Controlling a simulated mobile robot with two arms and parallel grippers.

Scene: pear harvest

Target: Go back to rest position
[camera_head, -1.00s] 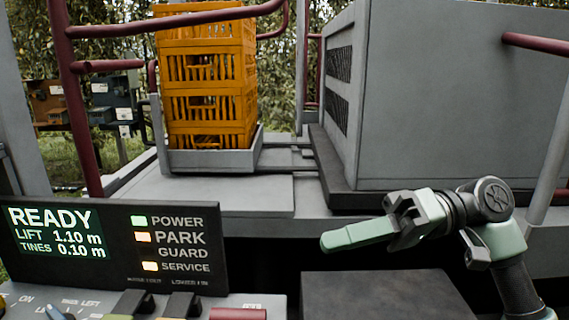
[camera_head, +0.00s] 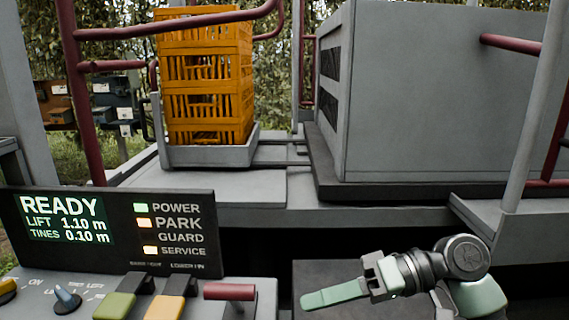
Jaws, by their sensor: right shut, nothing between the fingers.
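My right gripper (camera_head: 335,296) is at the lower right of the head view, its green fingers pressed together and pointing left with nothing between them. It hangs in front of a dark box-like surface (camera_head: 310,270), to the right of the control console and apart from it. My right arm comes in from the lower right corner. My left gripper is not in view.
The control console (camera_head: 235,285) at the lower left has levers, a red handle (camera_head: 229,292) and a display (camera_head: 66,220) reading READY. Stacked orange crates (camera_head: 206,105) stand on a grey tray (camera_head: 212,155) behind. A large grey housing (camera_head: 435,100) and dark red rails (camera_head: 80,100) surround the platform.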

